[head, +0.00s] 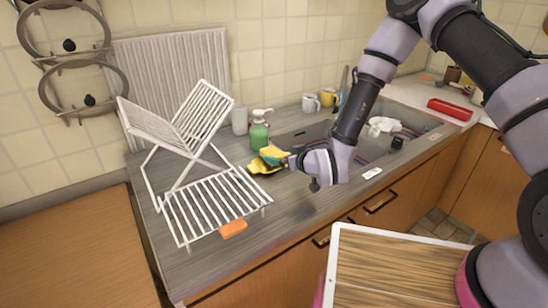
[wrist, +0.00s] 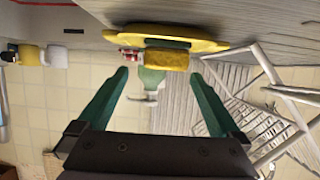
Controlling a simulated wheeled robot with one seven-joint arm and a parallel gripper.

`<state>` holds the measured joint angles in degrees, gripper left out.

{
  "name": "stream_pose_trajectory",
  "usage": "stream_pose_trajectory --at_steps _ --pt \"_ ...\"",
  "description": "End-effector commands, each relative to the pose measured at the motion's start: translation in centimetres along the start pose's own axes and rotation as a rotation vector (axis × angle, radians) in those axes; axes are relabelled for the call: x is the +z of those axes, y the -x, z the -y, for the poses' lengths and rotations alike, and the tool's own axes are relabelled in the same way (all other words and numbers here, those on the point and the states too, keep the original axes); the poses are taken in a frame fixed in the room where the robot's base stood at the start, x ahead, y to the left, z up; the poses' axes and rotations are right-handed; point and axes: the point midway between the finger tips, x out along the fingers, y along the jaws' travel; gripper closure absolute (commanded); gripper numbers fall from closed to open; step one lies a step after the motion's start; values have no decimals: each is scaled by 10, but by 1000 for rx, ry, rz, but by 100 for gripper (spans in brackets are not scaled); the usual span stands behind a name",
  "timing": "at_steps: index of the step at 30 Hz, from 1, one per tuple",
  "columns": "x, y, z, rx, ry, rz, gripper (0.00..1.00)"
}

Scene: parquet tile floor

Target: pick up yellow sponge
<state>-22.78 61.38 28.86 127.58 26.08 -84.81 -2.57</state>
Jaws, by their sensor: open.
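The yellow sponge (wrist: 167,61), with a green layer, rests on a yellow dish (wrist: 165,32) in the wrist view, where the scene appears upside down. My gripper (wrist: 160,69) is open, its two green fingers apart with the sponge ahead, roughly between the fingertips. No contact shows. In the head view my gripper (head: 280,158) is low over the counter at the yellow dish (head: 257,167). The sponge (head: 270,150) is partly hidden there by the fingers.
A green pump bottle (head: 259,135) stands close behind the dish. A white dish rack (head: 215,200) is to the left, with an orange block (head: 233,229) at its front. The sink (head: 375,140) and mugs (head: 311,104) are to the right. Some counter in front is clear.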

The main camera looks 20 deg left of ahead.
Motion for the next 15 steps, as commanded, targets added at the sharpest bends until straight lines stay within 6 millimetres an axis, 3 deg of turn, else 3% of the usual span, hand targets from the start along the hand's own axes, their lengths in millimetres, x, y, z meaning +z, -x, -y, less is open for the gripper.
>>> stream_pose_trajectory --at_steps 15 --pt "4 -56 5 0 0 1 0"
